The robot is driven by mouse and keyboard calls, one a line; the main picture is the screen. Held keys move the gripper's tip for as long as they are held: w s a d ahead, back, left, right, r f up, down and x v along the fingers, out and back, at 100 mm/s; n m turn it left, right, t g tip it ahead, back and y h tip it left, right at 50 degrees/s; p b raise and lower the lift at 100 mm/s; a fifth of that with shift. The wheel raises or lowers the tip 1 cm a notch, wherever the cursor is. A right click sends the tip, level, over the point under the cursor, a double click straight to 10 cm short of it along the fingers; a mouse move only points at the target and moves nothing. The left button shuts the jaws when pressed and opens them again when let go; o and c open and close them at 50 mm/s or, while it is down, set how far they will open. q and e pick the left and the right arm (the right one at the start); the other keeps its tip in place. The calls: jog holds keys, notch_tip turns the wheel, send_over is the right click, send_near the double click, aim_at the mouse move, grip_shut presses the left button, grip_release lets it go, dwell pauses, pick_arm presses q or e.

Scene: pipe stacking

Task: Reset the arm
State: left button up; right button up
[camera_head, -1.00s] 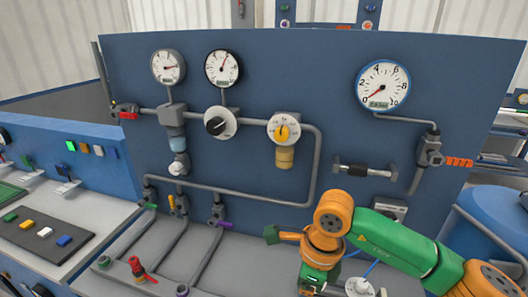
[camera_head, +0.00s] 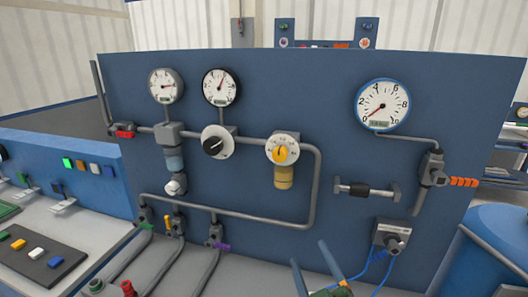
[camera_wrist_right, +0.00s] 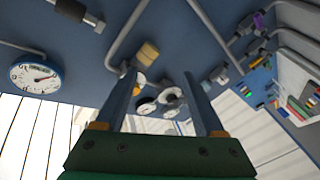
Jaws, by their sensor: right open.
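My right gripper (camera_head: 308,252) shows at the bottom of the head view, right of centre, with its two dark fingers pointing up and spread apart. It is open with nothing between the fingers. In the right wrist view the open gripper (camera_wrist_right: 158,74) has its fingers either side of the picture's middle, with the panel's gauges and pipes beyond them. Most of my right arm is out of the head view. My left gripper is not in view.
A blue panel (camera_head: 275,70) stands in front with gauges, valves and grey pipes. A large white gauge (camera_head: 382,104) and a grey box (camera_head: 391,239) with blue cables are at the right. A sloped console (camera_head: 35,250) with coloured blocks is at the left.

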jog(key=s+d+f+m+g+h, duration=0.2)
jog(key=s+d+f+g, duration=0.1)
jog(key=f, duration=0.3)
jog(key=s+d+f+m+g+h, duration=0.1)
jog(key=s+d+f+m+g, duration=0.15)
jog(key=f, duration=0.35)
jog(key=s+d+f+m+g, duration=0.1)
jog(key=s+f+g, duration=0.35)
jog(key=s, duration=0.35)
jog(key=s+d+f+m+g, duration=0.1)
jog(key=s+f+g, duration=0.35)
jog(key=s, duration=0.25)
jog(key=s+f+g+b, duration=0.1)
jog(key=s+f+b, duration=0.15)
jog(key=f, duration=1.05)
jog(key=s+f+b, duration=0.2)
jog(key=f+b, duration=0.2)
jog(key=f, duration=0.9)
jog(key=s+d+f+g+b, duration=0.1)
jog(key=s+d+f+b, duration=0.1)
jog(key=s+f, duration=0.9)
jog(key=shift+s+f+b, duration=0.2)
jog(key=shift+f+b, duration=0.4)
jog(key=shift+b, duration=0.15)
